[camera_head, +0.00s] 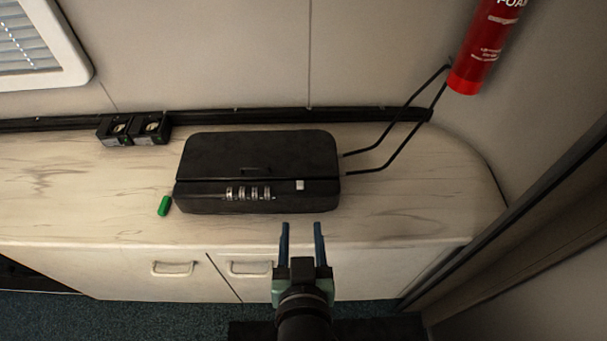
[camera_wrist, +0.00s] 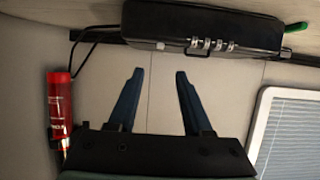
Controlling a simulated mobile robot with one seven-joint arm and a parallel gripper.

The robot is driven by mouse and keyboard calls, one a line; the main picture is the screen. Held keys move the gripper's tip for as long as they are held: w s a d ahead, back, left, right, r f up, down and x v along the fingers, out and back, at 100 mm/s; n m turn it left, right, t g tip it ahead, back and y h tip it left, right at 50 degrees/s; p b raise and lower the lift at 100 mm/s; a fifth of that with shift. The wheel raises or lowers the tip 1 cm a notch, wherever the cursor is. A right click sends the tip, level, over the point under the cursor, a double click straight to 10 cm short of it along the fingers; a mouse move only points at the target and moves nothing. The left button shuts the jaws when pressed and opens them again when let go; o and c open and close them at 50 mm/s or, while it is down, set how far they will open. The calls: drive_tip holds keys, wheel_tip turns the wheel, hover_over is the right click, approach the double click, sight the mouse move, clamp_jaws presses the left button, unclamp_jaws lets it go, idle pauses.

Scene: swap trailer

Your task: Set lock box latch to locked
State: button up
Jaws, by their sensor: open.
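The black lock box (camera_head: 258,152) lies on the pale wood-look counter with its lid down. Its front carries a row of silver combination dials (camera_head: 248,193) and, right of them, a small light latch (camera_head: 300,185). My gripper (camera_head: 302,228) is open and empty, in front of the box near the counter's front edge, below the latch in the head view. In the wrist view the box (camera_wrist: 200,22) is at the top, with the latch (camera_wrist: 160,46) left of the dials, and the gripper's fingers (camera_wrist: 158,78) are spread apart from it. The latch's setting is too small to tell.
A green cylinder (camera_head: 164,206) lies left of the box on the counter (camera_head: 80,190). Black sockets (camera_head: 134,128) sit at the back left. Cupboard doors with handles (camera_head: 172,268) are below.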

sight(300, 184)
drive_tip(key=b+x, duration=0.1)
drive_tip(key=x, duration=1.1)
drive_tip(key=shift+w+f, duration=0.1)
drive_tip(key=shift+w, duration=0.25)
clamp_jaws()
idle(0.9)
